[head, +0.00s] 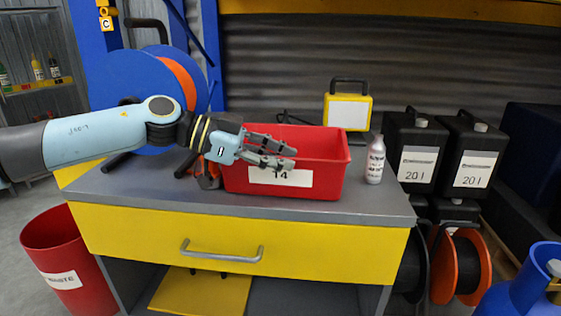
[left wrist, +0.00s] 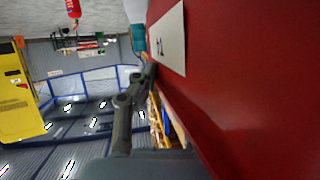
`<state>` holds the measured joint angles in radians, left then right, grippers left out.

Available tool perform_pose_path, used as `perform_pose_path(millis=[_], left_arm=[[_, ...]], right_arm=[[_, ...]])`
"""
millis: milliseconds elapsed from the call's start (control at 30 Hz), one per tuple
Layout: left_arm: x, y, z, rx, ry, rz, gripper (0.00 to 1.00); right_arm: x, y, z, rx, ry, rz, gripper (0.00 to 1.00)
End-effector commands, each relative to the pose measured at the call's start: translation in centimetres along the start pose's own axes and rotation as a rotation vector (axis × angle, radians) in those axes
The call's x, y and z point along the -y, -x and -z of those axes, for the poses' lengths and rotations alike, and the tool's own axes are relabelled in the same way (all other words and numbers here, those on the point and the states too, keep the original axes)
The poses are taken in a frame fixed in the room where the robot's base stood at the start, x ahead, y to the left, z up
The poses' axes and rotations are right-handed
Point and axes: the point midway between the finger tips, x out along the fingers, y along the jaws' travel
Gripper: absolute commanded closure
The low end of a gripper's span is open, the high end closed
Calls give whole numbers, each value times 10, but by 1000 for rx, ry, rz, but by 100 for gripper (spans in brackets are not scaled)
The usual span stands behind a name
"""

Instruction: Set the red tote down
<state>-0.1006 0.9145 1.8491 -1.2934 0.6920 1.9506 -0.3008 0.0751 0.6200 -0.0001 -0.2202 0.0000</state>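The red tote (head: 325,176), an open box with a white label reading 14, is over the grey worktop (head: 135,185). Its base looks level and at or very close to the surface; no clear gap shows. My left gripper (head: 288,158) is at the tote's near rim, with one finger over the inside and one outside, partly covering the label. In the left wrist view, the tote's red wall (left wrist: 250,80) fills the right side and one finger's tip meets it. The other finger is hidden there. My right gripper is not in view.
A white bottle (head: 375,160) stands just right of the tote. A yellow work lamp (head: 348,110) is behind it. A blue reel (head: 110,80) stands at the left, behind my arm. Black canisters (head: 415,150) stand to the right. The worktop's left front is clear.

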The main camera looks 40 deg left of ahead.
Motion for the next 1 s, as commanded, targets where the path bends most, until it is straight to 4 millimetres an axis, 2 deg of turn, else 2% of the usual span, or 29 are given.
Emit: perform_pose_path(millis=[33, 100, 233, 500, 633, 767, 1000], left_arm=[[0, 0, 1, -1, -1, 0, 100], [0, 0, 0, 0, 0, 0, 87], [0, 0, 0, 0, 0, 0, 71], [0, 1, 0, 1, 0, 0, 71], [0, 10, 1, 3, -1, -3, 71], [0, 29, 2, 8, -1, -1, 71], [1, 74, 7, 6, 3, -1, 71]], right_arm=[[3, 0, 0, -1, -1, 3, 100], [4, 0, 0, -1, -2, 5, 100], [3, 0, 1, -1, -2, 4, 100], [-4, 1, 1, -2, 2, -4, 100], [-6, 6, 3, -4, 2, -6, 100], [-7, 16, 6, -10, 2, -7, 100], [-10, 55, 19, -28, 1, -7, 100]])
